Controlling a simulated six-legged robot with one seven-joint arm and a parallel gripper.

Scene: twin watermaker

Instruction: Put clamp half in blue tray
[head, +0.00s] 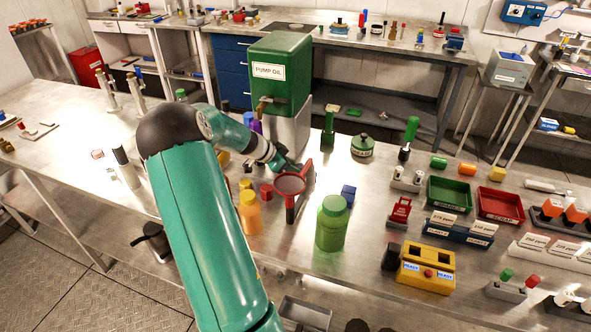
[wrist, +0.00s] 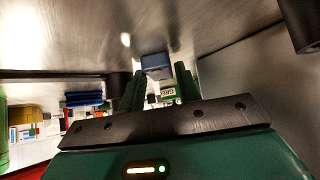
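My gripper (head: 297,172) is at the end of the teal arm, low over the bench, partly hidden behind a red funnel-like piece (head: 290,184). In the wrist view its two green fingers (wrist: 160,88) stand apart with no held thing visible between them. A small blue block (head: 348,193) lies on the bench to the right of the gripper; a blue block also shows beyond the fingertips in the wrist view (wrist: 155,62). A dark blue tray-like holder (head: 459,231) with white labels stands at the right, below the green and red trays. I cannot pick out the clamp half with certainty.
The pump oil tank (head: 281,72) stands behind my gripper. A green jar (head: 332,223) and an orange bottle (head: 250,213) stand near it in front. A green tray (head: 449,196), a red tray (head: 500,205) and a yellow box (head: 425,266) crowd the right side.

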